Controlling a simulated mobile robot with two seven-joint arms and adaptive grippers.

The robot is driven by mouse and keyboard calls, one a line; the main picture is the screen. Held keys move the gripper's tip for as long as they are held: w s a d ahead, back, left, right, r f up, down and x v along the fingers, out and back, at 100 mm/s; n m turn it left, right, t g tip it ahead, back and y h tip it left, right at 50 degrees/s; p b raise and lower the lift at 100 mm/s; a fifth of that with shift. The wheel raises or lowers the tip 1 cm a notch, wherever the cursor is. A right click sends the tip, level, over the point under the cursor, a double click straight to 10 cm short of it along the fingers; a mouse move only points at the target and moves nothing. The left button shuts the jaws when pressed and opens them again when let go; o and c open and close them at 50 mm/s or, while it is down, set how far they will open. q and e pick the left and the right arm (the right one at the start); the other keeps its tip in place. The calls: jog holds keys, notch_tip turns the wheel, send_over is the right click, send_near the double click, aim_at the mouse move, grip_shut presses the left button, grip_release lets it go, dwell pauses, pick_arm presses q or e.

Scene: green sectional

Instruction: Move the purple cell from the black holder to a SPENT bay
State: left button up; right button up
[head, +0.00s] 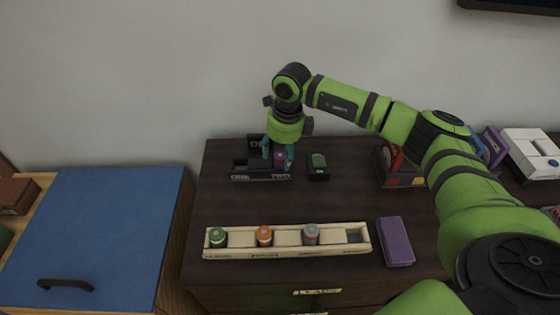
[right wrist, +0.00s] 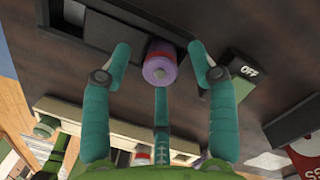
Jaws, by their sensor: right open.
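The purple cell (head: 280,158) sits in the black holder (head: 240,177), on the side marked TWO. My right gripper (head: 279,152) is above the holder, pointing down around the cell. In the right wrist view its fingers (right wrist: 160,62) are spread, with the purple cell (right wrist: 160,72) between them and gaps at the sides. The holder (right wrist: 95,30) shows there as a dark block. A cream rack (head: 290,250) stands at the front of the dark cabinet. It holds a green cell (head: 218,236), an orange cell (head: 264,235) and a grey cell (head: 311,233); its rightmost bay (head: 354,236) is empty. I cannot read the bay labels.
A small dark box with a green top (head: 318,166) stands just right of the holder; an OFF label (right wrist: 250,71) shows there in the wrist view. A purple block (head: 396,241) lies right of the rack. The cabinet top (head: 290,203) between holder and rack is clear.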

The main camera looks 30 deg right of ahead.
jog(key=c, duration=1.1)
pick_arm(q)
jog(key=shift+s+f, duration=0.1)
jog(key=shift+s, duration=0.65)
pick_arm(e)
grip_shut()
jog(key=shift+r, duration=0.1)
